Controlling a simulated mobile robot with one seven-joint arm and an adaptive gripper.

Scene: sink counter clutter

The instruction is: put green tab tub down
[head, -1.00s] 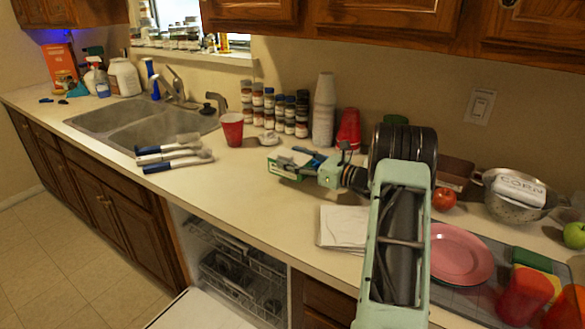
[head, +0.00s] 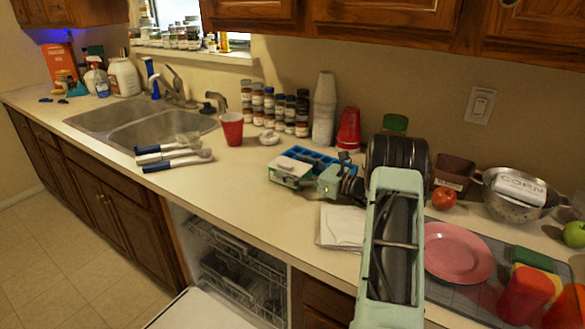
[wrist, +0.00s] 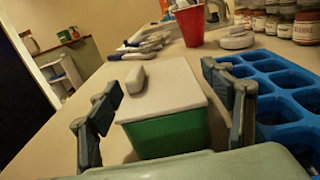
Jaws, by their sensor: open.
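The green tab tub (wrist: 168,125) has a green body and a white lid with a tab on top. In the head view the tub (head: 290,172) stands upright on the counter, in front of the blue tray. My gripper (head: 314,181) is at its right end. In the wrist view my gripper (wrist: 160,115) is open, with one finger on each side of the tub and a visible gap at the fingers. The tub's underside is hidden.
A blue compartment tray (wrist: 280,85) is close by my right finger. A red cup (head: 232,129), a white lidded item (head: 269,138) and spice jars stand behind. Papers (head: 341,227) lie in front. The counter left of the tub is clear.

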